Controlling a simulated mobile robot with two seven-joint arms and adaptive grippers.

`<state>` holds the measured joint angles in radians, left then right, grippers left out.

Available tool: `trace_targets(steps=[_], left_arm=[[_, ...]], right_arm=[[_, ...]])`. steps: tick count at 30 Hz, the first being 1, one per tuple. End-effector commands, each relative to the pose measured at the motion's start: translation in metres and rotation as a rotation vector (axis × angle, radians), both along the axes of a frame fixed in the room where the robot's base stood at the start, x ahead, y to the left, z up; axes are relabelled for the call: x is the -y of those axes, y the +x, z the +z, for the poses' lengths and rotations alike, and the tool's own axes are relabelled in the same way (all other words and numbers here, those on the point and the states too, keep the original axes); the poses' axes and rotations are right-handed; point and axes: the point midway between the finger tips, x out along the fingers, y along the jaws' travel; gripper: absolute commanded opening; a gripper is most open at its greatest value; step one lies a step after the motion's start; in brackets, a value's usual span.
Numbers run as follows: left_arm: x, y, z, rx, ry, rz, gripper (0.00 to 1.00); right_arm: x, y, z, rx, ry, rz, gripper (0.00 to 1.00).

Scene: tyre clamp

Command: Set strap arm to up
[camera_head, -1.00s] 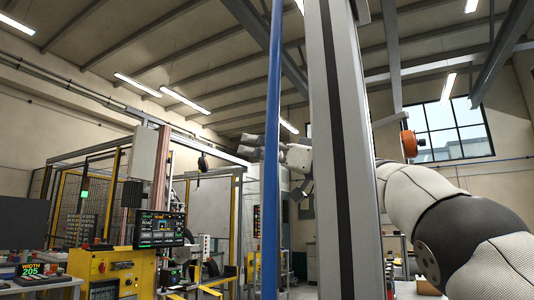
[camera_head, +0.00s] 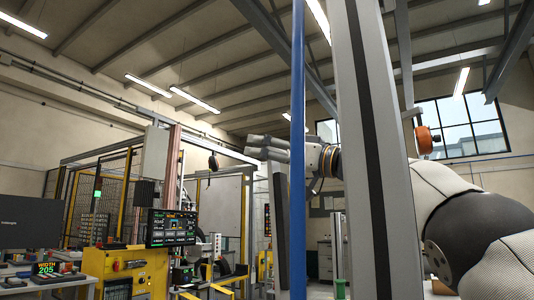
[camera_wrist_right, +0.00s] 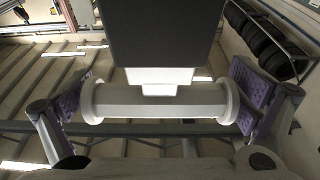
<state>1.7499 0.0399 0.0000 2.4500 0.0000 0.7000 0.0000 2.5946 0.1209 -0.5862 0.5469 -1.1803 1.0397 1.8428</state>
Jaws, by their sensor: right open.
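The strap arm (camera_wrist_right: 170,32) shows in the right wrist view as a broad dark bar coming down from the top, with a pale bracket at its end. It carries a pale crossbar handle (camera_wrist_right: 160,101) with round flanged ends. My right gripper (camera_wrist_right: 158,98) is open, its purple pads on either side of the handle, with a visible gap at each end. In the head view my right gripper (camera_head: 266,147) reaches left from behind the grey column; the column and blue post hide part of its arm. I cannot identify the strap arm clearly there. My left gripper is not in view.
The grey column (camera_head: 365,150) and blue post (camera_head: 298,150) stand close in front. A yellow control cabinet (camera_head: 137,272) and a display screen (camera_head: 171,227) are at lower left. A rack of tyres (camera_wrist_right: 262,40) shows at upper right in the right wrist view.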

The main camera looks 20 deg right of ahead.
Motion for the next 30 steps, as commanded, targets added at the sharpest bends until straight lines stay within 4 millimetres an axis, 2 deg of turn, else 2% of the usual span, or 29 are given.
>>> trace_targets(steps=[5, 8, 16, 21, 30], left_arm=[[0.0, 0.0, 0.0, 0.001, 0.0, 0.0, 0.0], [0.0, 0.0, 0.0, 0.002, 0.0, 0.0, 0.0], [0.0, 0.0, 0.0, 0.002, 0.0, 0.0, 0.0], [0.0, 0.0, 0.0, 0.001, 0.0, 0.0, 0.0], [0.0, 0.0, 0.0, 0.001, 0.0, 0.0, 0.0]], right_arm=[[0.005, -0.006, 0.001, 0.001, 0.003, -0.002, 1.0], [0.014, -0.017, -0.002, 0.001, 0.004, -0.002, 1.0], [0.053, -0.069, -0.02, 0.002, 0.004, -0.001, 1.0], [0.068, -0.088, -0.028, 0.002, 0.001, 0.0, 1.0], [0.072, -0.092, -0.031, 0.0, 0.0, 0.0, 1.0]])
